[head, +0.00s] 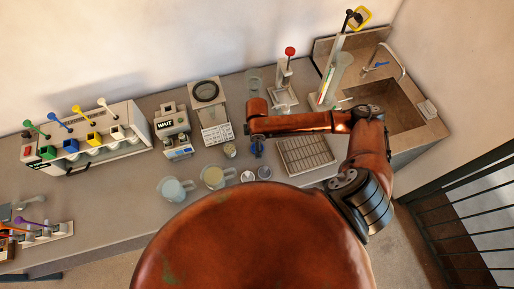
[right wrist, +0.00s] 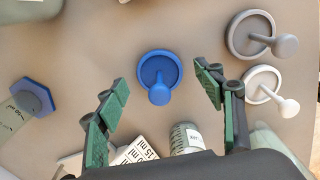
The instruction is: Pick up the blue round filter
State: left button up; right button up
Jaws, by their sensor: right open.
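The blue round filter (right wrist: 158,70) is a blue disc with a raised rim and a knobbed handle. It lies on the grey counter in the right wrist view. My right gripper (right wrist: 162,88) is open, its green-padded fingers apart on the left and right of the filter in the picture. I see no contact between fingers and filter. In the head view a small blue shape (head: 257,150) shows just below the end of my right arm; the arm partly hides that area. My left gripper is not in view.
A grey filter (right wrist: 248,37) and a white filter (right wrist: 262,84) lie to the right of the blue one. A blue hexagonal piece (right wrist: 34,97) is at left. In the head view, beakers (head: 214,178), a rack (head: 305,156) and a balance (head: 213,127) stand around the arm.

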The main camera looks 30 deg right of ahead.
jog(key=shift+f, duration=0.45)
jog(key=shift+c, duration=0.5)
jog(key=c, duration=1.1)
